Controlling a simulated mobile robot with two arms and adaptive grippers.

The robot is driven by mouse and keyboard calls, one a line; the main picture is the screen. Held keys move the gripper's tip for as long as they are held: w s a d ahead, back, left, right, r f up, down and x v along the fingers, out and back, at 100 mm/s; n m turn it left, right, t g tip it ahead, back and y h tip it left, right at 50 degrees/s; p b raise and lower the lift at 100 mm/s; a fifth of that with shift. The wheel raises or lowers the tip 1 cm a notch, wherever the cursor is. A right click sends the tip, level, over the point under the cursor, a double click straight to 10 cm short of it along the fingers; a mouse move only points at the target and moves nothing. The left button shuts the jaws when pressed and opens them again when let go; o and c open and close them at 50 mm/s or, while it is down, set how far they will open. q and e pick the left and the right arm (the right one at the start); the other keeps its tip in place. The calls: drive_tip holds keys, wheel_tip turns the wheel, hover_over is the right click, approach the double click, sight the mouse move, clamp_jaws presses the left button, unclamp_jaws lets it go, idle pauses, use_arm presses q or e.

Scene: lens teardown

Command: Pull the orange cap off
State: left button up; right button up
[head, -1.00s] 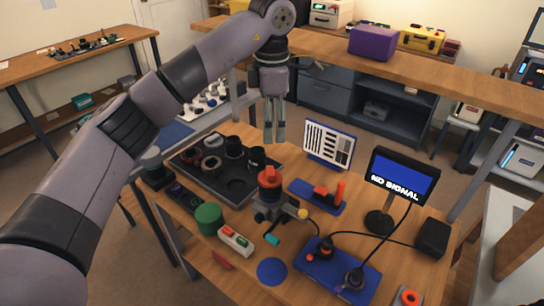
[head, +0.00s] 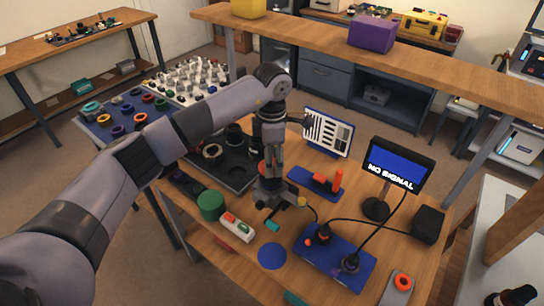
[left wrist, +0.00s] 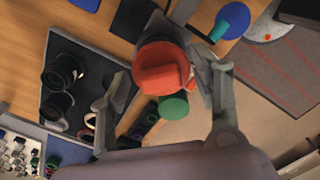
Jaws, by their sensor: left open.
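The orange cap (head: 262,169) sits on top of a dark upright lens held in a grey stand (head: 270,193) on the wooden bench. In the head view my gripper's fingers hide much of the cap. In the left wrist view the cap (left wrist: 162,72) shows as a round orange-red piece with a raised grip bar. My left gripper (head: 272,172) points down over it and is open, with one finger on each side of the cap. The left finger is clearly apart from it; whether the right one touches cannot be told. My right gripper is not in view.
A black parts tray (head: 236,181) lies behind left of the stand. A green cylinder (head: 210,205), a blue disc (head: 271,256) and a blue pad (head: 335,262) lie in front. A monitor (head: 396,166) and a striped chart (head: 328,132) stand to the right and behind.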

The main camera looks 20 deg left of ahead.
use_arm(q)
drive_tip(key=shift+c, duration=0.2)
clamp_jaws()
idle(1.0)
drive_tip(key=shift+r+p, duration=0.4)
drive_tip(key=shift+r, duration=0.6)
idle(0.6)
drive_tip(key=shift+r+p, duration=1.05)
drive_tip(key=shift+r, duration=1)
